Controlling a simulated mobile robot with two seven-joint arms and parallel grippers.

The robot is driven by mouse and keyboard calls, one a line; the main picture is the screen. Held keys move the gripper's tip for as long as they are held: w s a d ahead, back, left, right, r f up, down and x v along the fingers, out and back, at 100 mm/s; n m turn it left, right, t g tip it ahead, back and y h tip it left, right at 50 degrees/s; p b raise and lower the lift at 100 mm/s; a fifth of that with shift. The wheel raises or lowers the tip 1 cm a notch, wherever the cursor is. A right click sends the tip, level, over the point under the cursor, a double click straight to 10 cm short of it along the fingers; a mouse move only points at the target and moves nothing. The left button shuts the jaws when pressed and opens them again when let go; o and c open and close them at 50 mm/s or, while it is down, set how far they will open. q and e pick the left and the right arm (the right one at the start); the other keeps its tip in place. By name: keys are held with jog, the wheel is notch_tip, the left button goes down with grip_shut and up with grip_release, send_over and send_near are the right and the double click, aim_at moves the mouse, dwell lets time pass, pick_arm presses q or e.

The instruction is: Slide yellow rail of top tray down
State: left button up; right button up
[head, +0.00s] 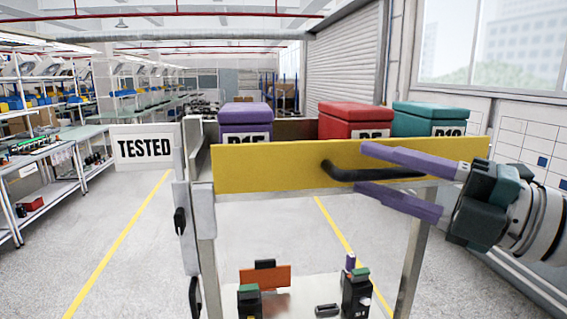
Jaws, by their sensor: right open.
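The yellow rail (265,168) is a long flat bar across the front of the cart's top tray (287,129), standing upright at its edge. A black handle (345,173) sticks out from the rail right of its middle. My right gripper (363,168) comes in from the right with its two purple fingers apart, one above and one below the handle. The handle's right part runs between the fingers. I cannot tell whether either finger touches it. My left gripper is out of view.
Purple (246,114), red (352,118) and teal (428,117) boxes stand in the top tray. A "TESTED" sign (145,149) is at the cart's left. Several breakers, one a black one (357,295), sit on the lower shelf. Workbenches line the left; floor beside the cart is clear.

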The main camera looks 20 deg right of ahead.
grip_shut()
dwell(0.3)
dwell(1.1)
